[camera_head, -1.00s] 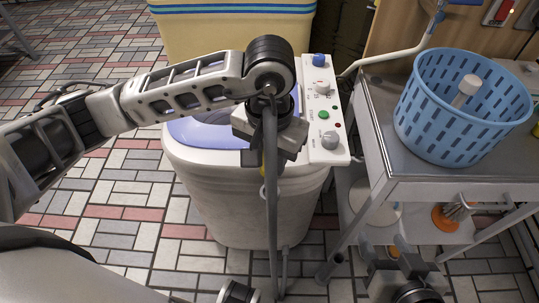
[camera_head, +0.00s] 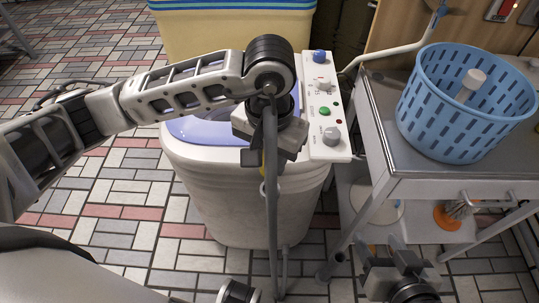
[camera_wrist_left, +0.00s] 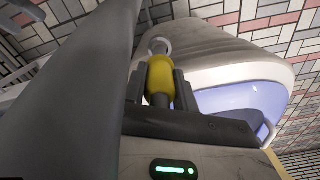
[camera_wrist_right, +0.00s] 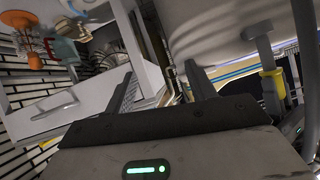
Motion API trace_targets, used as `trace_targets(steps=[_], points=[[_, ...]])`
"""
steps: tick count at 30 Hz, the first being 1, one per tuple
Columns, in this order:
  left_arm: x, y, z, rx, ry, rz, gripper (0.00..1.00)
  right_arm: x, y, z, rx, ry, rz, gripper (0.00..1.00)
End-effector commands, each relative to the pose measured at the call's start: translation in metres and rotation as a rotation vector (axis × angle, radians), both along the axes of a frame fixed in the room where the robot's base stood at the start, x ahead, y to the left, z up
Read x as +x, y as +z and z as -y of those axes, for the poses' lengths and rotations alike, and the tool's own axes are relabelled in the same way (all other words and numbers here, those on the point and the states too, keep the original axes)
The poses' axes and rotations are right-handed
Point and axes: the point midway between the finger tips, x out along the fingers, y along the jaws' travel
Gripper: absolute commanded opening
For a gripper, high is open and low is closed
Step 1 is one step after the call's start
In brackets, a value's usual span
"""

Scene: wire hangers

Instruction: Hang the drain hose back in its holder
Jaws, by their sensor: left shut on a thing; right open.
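The grey drain hose (camera_head: 271,215) hangs down in front of the washing machine (camera_head: 225,205). My left gripper (camera_head: 264,152) is at the machine's front rim, below the control panel. In the left wrist view its fingers are shut around the hose's yellow part (camera_wrist_left: 160,80). A pale ring (camera_wrist_left: 158,46) lies just beyond the yellow part, close to the machine wall; it also shows in the head view (camera_head: 263,189). I cannot tell whether the hose end sits in it. My right gripper (camera_head: 384,252) is open and empty, low beside the cart.
The metal cart (camera_head: 388,150) stands right of the machine, with a blue slotted basket (camera_head: 460,112) on top. An orange object (camera_head: 446,216) is on its lower shelf. A yellow bin (camera_head: 228,38) stands behind the machine. The tiled floor (camera_head: 110,205) at left is mostly clear.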

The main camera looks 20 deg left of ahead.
Motion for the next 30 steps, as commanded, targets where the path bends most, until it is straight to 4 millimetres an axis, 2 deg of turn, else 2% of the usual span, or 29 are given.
trace_targets(steps=[30], points=[[0.000,-0.013,0.000,0.000,0.000,0.000,0.06,0.002,-0.026,-0.006,0.006,0.017,-0.048,0.56]])
